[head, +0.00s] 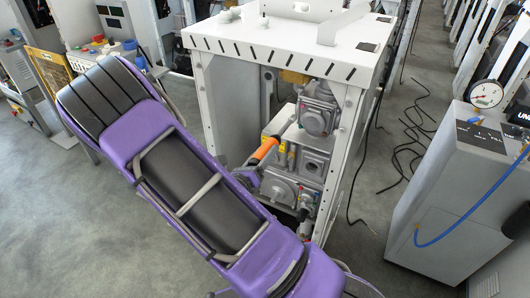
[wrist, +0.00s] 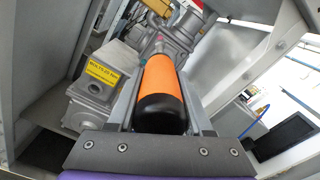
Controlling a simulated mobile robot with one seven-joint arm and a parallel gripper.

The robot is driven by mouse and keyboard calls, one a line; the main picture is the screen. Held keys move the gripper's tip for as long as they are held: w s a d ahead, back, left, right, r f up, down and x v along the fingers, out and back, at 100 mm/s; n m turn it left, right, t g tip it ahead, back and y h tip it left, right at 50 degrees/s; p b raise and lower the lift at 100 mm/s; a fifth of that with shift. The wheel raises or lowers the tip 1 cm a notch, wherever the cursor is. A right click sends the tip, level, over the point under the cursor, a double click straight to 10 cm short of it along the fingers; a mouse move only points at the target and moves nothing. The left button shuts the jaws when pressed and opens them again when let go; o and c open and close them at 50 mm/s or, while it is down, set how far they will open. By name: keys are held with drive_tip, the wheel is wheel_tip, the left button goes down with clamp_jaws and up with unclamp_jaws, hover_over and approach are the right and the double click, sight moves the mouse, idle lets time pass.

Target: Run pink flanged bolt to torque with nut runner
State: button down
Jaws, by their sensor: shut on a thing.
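The nut runner (wrist: 160,85) has an orange barrel and a black rear end in the wrist view. My gripper (wrist: 163,108) is shut on it, with one finger along each side. In the head view the nut runner's orange part (head: 264,149) shows in front of the open dispenser frame, beyond my purple arm. Its front end points toward the grey machinery (wrist: 172,35) inside; whether it touches anything there cannot be told.
The white dispenser frame (head: 225,95) surrounds grey pump units (head: 318,108), with posts close on both sides. A box with a yellow label (wrist: 103,73) sits left of the tool. A grey cabinet with a gauge (head: 486,94) stands right. Dark cables (head: 408,150) lie on the floor.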

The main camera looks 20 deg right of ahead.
sight(278, 135)
drive_tip(key=shift+r, duration=0.15)
drive_tip(key=shift+p+x, duration=0.35)
drive_tip(key=shift+x, duration=2.9)
drive_tip(key=shift+p, duration=0.4)
drive_tip(key=shift+w+d, duration=0.35)
drive_tip(key=shift+d, duration=0.15)
drive_tip(key=shift+w+d+p, duration=0.15)
drive_tip(key=shift+d+p, duration=0.05)
drive_tip(key=shift+p, duration=0.4)
idle(0.3)
idle(0.5)
drive_tip(key=shift+p+v, duration=0.95)
drive_tip(key=shift+v, duration=2.65)
drive_tip(key=shift+a, duration=0.1)
